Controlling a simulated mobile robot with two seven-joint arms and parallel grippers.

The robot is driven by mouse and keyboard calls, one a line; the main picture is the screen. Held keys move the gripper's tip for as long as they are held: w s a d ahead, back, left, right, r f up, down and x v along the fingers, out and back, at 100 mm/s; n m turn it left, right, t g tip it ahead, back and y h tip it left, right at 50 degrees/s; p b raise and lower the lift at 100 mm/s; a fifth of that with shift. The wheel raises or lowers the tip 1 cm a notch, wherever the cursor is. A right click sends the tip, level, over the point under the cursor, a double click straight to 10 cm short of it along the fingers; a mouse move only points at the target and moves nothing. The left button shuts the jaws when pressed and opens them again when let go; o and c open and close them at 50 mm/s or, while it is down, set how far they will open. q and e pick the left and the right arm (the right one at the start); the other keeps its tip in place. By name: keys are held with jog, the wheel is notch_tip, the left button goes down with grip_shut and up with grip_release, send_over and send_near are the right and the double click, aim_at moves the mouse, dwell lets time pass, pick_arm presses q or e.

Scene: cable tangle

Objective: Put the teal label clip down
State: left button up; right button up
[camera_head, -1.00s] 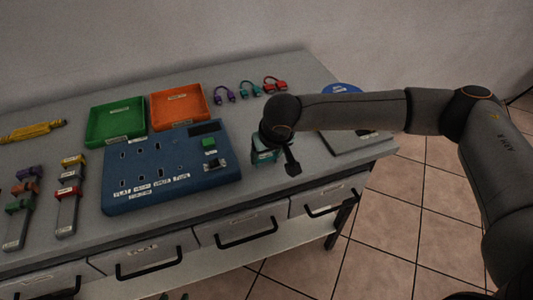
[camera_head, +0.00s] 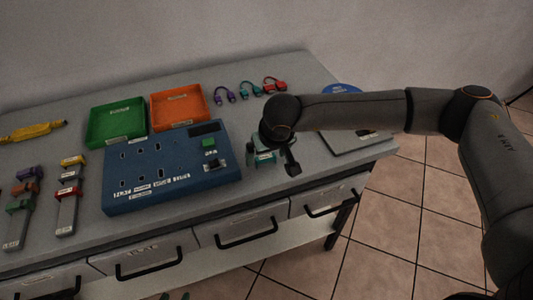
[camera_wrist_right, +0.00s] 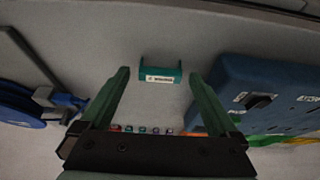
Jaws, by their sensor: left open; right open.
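The teal label clip (camera_wrist_right: 160,74) with a white label strip lies on the grey worktop in the right wrist view. My right gripper (camera_wrist_right: 158,77) is open, with one green finger on each side of the clip and a visible gap to both. In the head view, the right gripper (camera_head: 264,158) is low over the worktop, just right of the blue socket panel, and the wrist hides much of this spot.
The blue panel (camera_head: 150,187) stands close to the left of the right gripper. A grey board (camera_head: 352,143) and a blue disc (camera_head: 341,89) lie to its right. Green (camera_head: 113,119) and orange (camera_head: 180,104) trays and several coloured cable loops (camera_head: 250,89) are farther back.

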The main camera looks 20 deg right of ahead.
jog(key=v, duration=1.2)
